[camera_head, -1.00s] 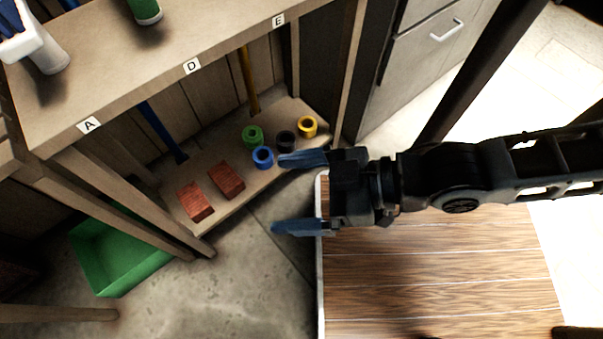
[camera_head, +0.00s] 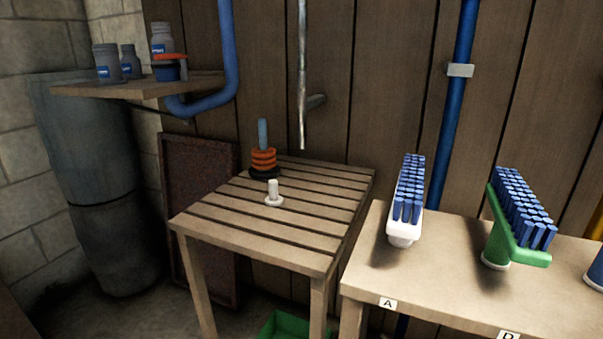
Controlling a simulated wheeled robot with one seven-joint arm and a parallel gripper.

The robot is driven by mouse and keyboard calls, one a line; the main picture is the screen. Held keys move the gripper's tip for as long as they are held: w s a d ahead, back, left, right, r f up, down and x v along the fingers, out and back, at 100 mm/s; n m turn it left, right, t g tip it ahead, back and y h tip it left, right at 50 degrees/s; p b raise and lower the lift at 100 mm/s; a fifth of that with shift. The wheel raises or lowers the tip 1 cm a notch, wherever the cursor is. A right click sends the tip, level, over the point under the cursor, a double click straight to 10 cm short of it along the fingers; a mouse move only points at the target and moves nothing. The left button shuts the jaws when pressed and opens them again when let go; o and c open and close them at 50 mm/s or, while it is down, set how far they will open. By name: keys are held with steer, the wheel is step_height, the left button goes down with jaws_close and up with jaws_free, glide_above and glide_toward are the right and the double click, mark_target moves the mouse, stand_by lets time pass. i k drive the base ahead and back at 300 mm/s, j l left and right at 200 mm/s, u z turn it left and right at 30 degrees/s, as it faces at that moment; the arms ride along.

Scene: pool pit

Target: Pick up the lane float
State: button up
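On a slatted wooden table (camera_head: 240,220), several orange rings (camera_head: 264,160) sit stacked around an upright blue post, with a black ring (camera_head: 264,173) under them. In front of the stack, a short white peg on a round base (camera_head: 274,193) stands on the slats. These look most like lane float parts, but I cannot tell which thing is the lane float. My gripper is outside this view.
Jars (camera_head: 107,62) and a blue cup with an orange rim (camera_head: 170,71) stand on a wall shelf. A grey barrel (camera_head: 90,200) stands left. A green bin (camera_head: 283,326) shows below.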

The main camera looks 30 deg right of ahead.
mark_target(265, 160)
steer(key=j, duration=0.75)
steer(key=i+j, duration=0.65)
steer(key=j, duration=0.2)
